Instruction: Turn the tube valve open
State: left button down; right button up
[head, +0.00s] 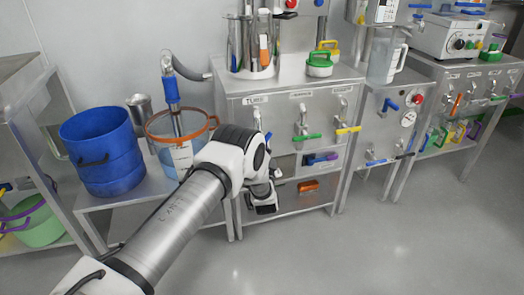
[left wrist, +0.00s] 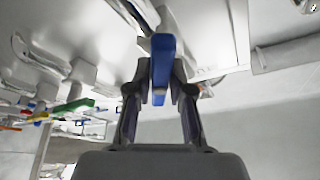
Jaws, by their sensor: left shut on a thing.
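The cabinet front carries a label reading TUBE (head: 257,99), with a metal tap (head: 257,119) just below it. My left arm covers the lower part of this tap in the head view. In the left wrist view, a blue lever handle (left wrist: 161,46) lies between the two fingers of my left gripper (left wrist: 163,84), which is shut on it. The head view shows my left gripper (head: 265,198) low in front of the cabinet, its fingers hard to make out. How far the handle is turned cannot be told. My right gripper is in neither view.
Neighbouring taps have a green handle (head: 307,137) and a yellow handle (head: 348,130). The green one also shows in the left wrist view (left wrist: 73,106). A blue bucket (head: 100,150) and a clear orange-rimmed bucket (head: 158,138) stand left. The floor at right is clear.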

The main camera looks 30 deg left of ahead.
pick_arm(q)
jog(key=n, duration=0.1)
jog(key=n+y+b, duration=0.1)
jog(key=n, duration=0.1)
jog(key=n+g+y+b, duration=0.1)
jog(key=n, duration=0.1)
jog(key=shift+f, duration=0.25)
jog(key=shift+r+n+g+y+b, duration=0.1)
jog(key=shift+n+g+y+b, duration=0.45)
jog(key=shift+n, duration=0.6)
jog(key=shift+r+n+g+y+b, duration=0.1)
jog(key=shift+n+g+y+b, duration=0.4)
jog(key=shift+n, duration=0.65)
jog(key=c, duration=1)
grip_release()
jog(key=shift+c, duration=0.2)
jog(key=v, duration=1.2)
jog(key=shift+y, duration=0.25)
